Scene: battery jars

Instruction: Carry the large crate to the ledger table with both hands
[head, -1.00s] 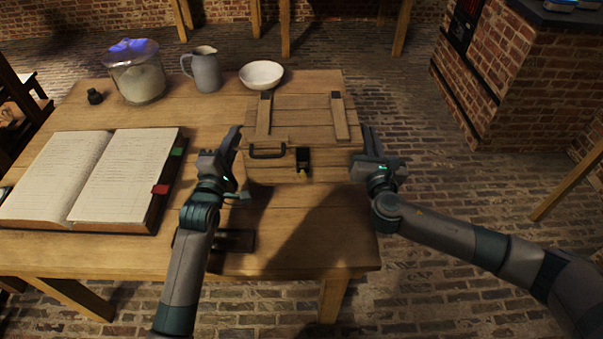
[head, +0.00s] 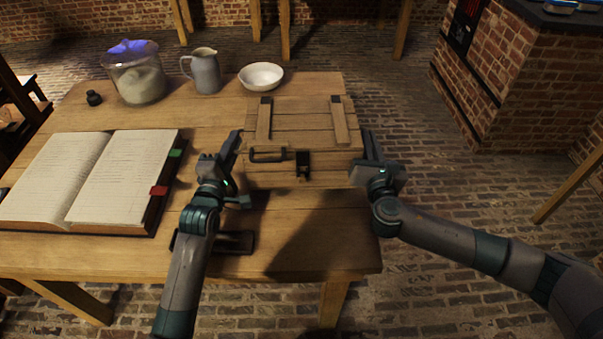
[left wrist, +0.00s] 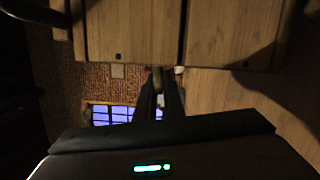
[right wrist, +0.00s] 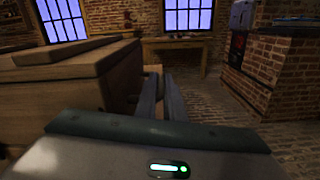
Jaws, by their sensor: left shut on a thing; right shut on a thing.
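The large wooden crate (head: 290,122) has a plank lid with two battens, a dark front handle and a dark latch. It is at the right end of the ledger table (head: 342,235), upright and level. I cannot tell whether it rests on the top or hangs just above it. My left gripper (head: 237,144) is shut at the crate's left side, and my right gripper (head: 370,145) is shut at its right side. The crate also shows in the left wrist view (left wrist: 135,35) and the right wrist view (right wrist: 70,95). What the fingertips grip is mostly hidden.
An open ledger (head: 95,180) lies left of the crate. A glass jar (head: 138,75), a grey jug (head: 205,72), a white bowl (head: 261,76) and a small dark pot (head: 94,98) stand behind. A dark flat object (head: 230,243) lies near the front edge.

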